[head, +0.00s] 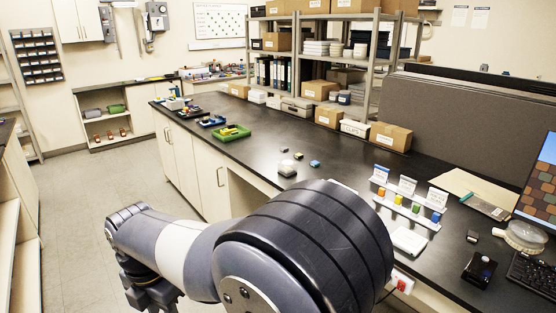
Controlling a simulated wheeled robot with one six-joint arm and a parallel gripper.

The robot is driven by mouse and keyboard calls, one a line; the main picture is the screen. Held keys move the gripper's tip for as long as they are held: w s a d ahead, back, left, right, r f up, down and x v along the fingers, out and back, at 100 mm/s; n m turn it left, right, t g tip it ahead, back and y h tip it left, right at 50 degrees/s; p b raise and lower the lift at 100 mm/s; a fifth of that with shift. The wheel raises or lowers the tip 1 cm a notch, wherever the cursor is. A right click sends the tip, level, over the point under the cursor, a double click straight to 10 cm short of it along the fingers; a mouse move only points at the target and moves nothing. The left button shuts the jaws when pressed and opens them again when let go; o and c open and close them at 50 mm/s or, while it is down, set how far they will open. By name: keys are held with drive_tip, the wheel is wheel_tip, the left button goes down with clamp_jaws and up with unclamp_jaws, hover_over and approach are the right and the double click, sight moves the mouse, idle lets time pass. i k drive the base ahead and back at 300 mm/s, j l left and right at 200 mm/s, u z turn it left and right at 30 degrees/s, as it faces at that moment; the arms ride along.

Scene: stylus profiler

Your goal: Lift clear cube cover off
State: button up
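A small pale, see-through-looking piece (287,166) sits on the black bench top (262,152) near the middle of the view. It may be the clear cube cover, but it is too small to be sure. Small blocks lie just behind and to the right of it, one of them blue-green (315,163). My gripper (150,292) hangs at the lower left, over the floor and well apart from the bench top. Its fingertips do not show clearly, so I cannot tell whether it is open.
A white stand with coloured cubes and labels (408,207) is on the right of the bench. A clear round item (524,236), a black device (479,270) and a keyboard (532,274) are farther right. Boxes line the back. My arm hides the bench front.

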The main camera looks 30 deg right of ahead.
sight(287, 167)
drive_tip(key=i+j+z, duration=0.1)
drive_tip(key=i+z, duration=0.15)
drive_tip(key=i, duration=1.25)
drive_tip(key=i+z, duration=0.3)
drive_tip(key=z, duration=0.15)
drive_tip(key=i+j+z, duration=0.2)
drive_tip(key=z, duration=0.3)
drive_tip(key=i+j+z, duration=0.25)
drive_tip(key=z, duration=0.2)
drive_tip(key=i+j+z, duration=0.15)
drive_tip(key=z, duration=0.3)
drive_tip(key=i+j+z, duration=0.15)
drive_tip(key=j+z, duration=0.2)
drive_tip(key=z, duration=0.15)
drive_tip(key=j+z, duration=0.25)
drive_tip(key=z, duration=0.2)
drive_tip(key=i+j+z, duration=0.1)
drive_tip(key=j+z, duration=0.75)
